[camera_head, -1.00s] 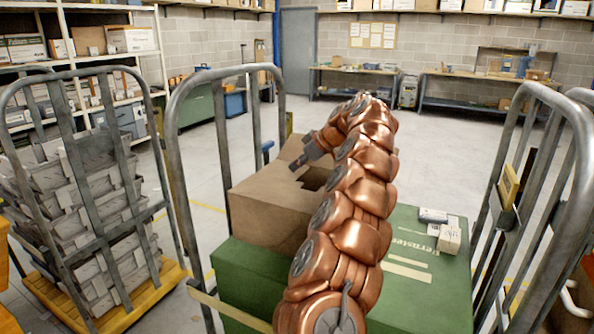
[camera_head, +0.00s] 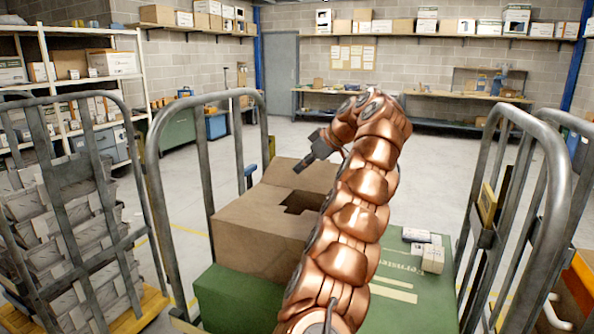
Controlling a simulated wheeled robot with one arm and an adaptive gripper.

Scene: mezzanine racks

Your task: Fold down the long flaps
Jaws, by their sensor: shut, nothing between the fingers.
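An open brown cardboard box (camera_head: 252,240) stands on a green crate in the middle of the cage trolley. A broad flap (camera_head: 260,207) lies nearly flat over its near left part. Another flap (camera_head: 312,176) stands up or slopes away at the back. A dark gap (camera_head: 301,202) shows between them, and my arm hides the box's right side. My gripper (camera_head: 300,166) is shut and empty, pointing down and left above the box, in front of the back flap. Whether it touches the flap I cannot tell.
The green crate (camera_head: 225,292) fills the trolley's base; its lid (camera_head: 405,262) carries small white boxes (camera_head: 430,250) at the right. Metal trolley rails (camera_head: 160,190) rise on both sides. A second trolley with grey trays (camera_head: 70,235) stands left. The floor behind is clear.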

